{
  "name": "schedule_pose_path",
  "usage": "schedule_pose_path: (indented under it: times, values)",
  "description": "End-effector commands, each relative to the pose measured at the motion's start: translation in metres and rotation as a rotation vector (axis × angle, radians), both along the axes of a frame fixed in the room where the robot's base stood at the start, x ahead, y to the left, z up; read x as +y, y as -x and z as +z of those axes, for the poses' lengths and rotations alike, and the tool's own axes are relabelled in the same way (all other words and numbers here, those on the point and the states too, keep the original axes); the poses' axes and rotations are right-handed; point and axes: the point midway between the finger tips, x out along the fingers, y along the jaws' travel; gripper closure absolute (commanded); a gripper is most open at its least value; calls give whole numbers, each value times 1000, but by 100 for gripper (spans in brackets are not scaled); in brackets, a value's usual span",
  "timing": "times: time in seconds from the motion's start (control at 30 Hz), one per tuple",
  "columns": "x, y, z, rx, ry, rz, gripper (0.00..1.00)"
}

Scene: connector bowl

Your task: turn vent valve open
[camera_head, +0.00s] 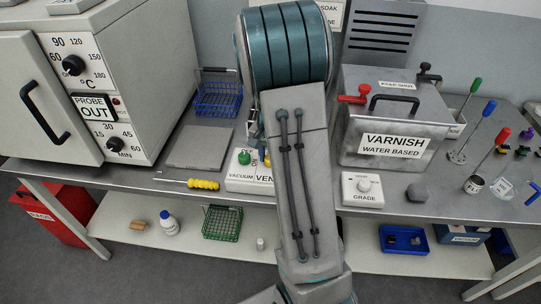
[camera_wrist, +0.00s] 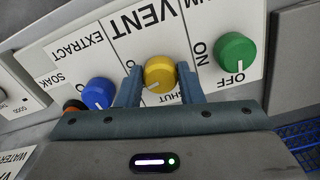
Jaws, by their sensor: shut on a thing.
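The vent valve is a round yellow knob (camera_wrist: 159,72) on a white panel (camera_wrist: 205,25) marked VENT in the wrist view. My gripper (camera_wrist: 160,78) is shut on it, one blue-grey finger on each side. A white pointer line on the knob's face points to the lower left in that view. The word SHUT shows just below the knob, and a partly hidden label starting with O is at its upper left. In the head view my arm covers most of the panel (camera_head: 240,184) and the grip itself.
A green knob (camera_wrist: 235,50) marked ON and OFF sits right of my gripper, and a blue knob (camera_wrist: 98,93) sits close on its left. A varnish tank (camera_head: 350,130) stands right of my arm, with a GRADE dial box (camera_head: 362,190) in front.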

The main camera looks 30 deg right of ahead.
Motion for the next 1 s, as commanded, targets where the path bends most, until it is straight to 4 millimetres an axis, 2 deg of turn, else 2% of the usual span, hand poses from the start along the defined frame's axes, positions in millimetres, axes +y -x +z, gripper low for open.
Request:
schedule_pose_path:
  times: [0.4, 0.97, 1.0]
  values:
    - [0, -1, 1, -3, 0, -186, 89]
    - [0, -2, 1, -3, 0, -212, 89]
    - [0, -2, 1, -3, 0, -212, 55]
